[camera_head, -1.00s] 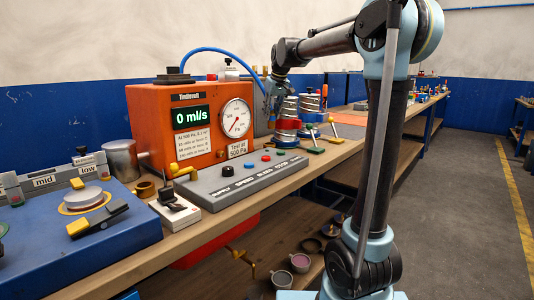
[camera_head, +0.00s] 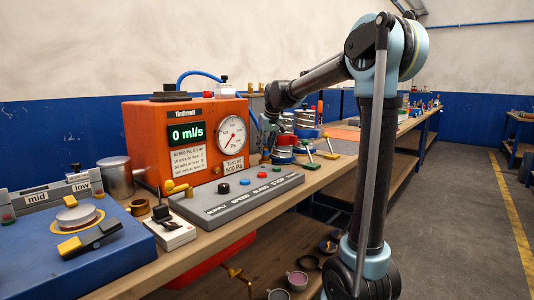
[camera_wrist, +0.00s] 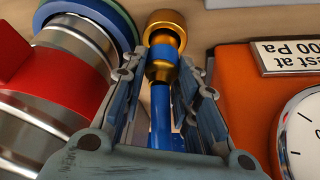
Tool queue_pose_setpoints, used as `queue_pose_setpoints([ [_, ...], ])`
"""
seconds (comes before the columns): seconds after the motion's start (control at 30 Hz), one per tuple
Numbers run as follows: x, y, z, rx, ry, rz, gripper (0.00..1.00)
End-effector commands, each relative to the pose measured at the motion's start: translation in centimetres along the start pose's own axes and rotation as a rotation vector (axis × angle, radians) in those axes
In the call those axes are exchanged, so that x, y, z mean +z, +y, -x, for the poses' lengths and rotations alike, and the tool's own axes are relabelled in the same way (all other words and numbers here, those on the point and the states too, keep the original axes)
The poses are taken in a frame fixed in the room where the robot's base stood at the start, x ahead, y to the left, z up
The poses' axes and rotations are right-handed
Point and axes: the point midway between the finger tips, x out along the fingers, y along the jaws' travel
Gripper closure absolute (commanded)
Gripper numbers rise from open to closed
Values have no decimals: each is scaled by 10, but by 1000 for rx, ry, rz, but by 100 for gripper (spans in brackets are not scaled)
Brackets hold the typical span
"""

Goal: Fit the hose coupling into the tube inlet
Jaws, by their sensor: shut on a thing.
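The hose coupling is a brass fitting (camera_wrist: 165,30) with a blue band, at the top middle of the wrist view. A blue hose (camera_wrist: 160,115) runs from it back between my fingers. My gripper (camera_wrist: 163,78) is shut on the coupling, with a finger on either side. In the head view my gripper (camera_head: 268,128) is low beside the orange tester, and the coupling is too small to make out there. A silver ribbed tube (camera_wrist: 65,65) with a red part stands left of the coupling, apart from it. I cannot make out the tube inlet.
The orange tester (camera_head: 150,115) reads 0 ml/s; its gauge (camera_wrist: 308,130) is close on the right in the wrist view. A grey button panel (camera_head: 240,196) lies in front.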

Motion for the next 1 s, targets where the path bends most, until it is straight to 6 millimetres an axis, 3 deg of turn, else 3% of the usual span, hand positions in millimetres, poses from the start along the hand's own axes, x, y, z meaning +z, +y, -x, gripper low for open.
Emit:
queue_pose_setpoints([
  [0.13,7,0,-15,0,0,0,100],
  [0.5,8,1,-19,0,0,-1,100],
  [0.53,8,1,-19,0,0,-1,67],
  [0.6,8,1,-18,0,0,-1,52],
  [1.0,7,2,-16,1,0,-2,52],
])
